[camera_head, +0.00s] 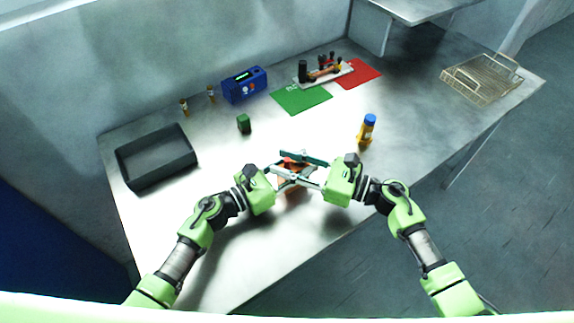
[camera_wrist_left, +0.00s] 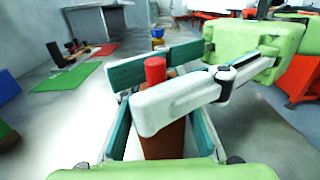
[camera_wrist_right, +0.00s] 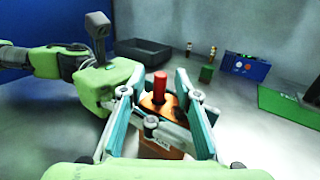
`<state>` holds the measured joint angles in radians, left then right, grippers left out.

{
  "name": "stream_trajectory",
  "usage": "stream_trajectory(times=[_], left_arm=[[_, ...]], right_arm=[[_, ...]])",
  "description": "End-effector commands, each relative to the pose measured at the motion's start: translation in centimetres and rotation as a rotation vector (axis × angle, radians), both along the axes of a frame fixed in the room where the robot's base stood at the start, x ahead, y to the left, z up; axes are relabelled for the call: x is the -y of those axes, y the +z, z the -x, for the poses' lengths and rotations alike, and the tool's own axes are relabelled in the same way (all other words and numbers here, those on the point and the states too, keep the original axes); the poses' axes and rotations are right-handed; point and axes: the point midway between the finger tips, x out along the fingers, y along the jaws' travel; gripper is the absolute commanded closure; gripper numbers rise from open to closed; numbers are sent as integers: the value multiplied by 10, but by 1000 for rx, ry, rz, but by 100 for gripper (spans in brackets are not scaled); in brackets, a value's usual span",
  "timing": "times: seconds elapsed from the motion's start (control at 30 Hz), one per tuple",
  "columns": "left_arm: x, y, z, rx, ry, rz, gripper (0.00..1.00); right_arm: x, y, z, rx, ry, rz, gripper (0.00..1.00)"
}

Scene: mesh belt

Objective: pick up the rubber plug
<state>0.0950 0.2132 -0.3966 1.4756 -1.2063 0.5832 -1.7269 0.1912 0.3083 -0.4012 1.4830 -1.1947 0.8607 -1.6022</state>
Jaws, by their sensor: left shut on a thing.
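A red plug (camera_wrist_left: 155,70) stands upright out of a brown body (camera_wrist_left: 165,142) in the left wrist view. It also shows in the right wrist view (camera_wrist_right: 160,84), rising from the body's copper-coloured top (camera_wrist_right: 155,106). My left gripper (camera_head: 283,174) is shut on the brown body, below the plug. My right gripper (camera_head: 303,168) is open, its teal-padded fingers spread on both sides of the plug. I cannot tell whether they touch it. The crossed fingers hide much of the plug and body in the head view.
A black tray (camera_head: 130,174) stands at left. A green block (camera_head: 243,123), blue box (camera_head: 244,86) and two small vials stand behind. A green mat (camera_head: 301,99), red mat (camera_head: 358,73), blue-capped yellow bottle (camera_head: 367,130) and wire basket (camera_head: 481,78) lie rightward. The front table is clear.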

Motion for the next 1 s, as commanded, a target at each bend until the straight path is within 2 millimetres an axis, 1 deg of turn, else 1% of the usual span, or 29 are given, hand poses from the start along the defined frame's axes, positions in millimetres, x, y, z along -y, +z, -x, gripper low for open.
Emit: stream_trajectory(times=[0.1,0.13,0.17,0.2,0.23,0.57,0.67,0.77,1.0], left_arm=[[0,0,0,0,1,0,98],[0,0,0,0,1,0,98],[0,0,0,0,1,0,98],[0,0,0,0,1,0,98],[0,0,0,0,1,0,98],[0,0,0,0,0,0,98],[0,0,0,0,0,0,98],[0,0,0,0,0,0,98],[0,0,0,-1,0,-1,98]], right_arm=[[1,0,0,0,0,0,70],[1,0,0,0,0,0,75],[1,0,0,0,0,0,83],[1,0,0,0,0,0,94],[1,0,0,0,0,0,100],[1,1,0,0,-1,0,100],[1,7,0,3,0,0,100],[1,22,0,8,0,0,100],[1,71,0,7,1,2,100]])
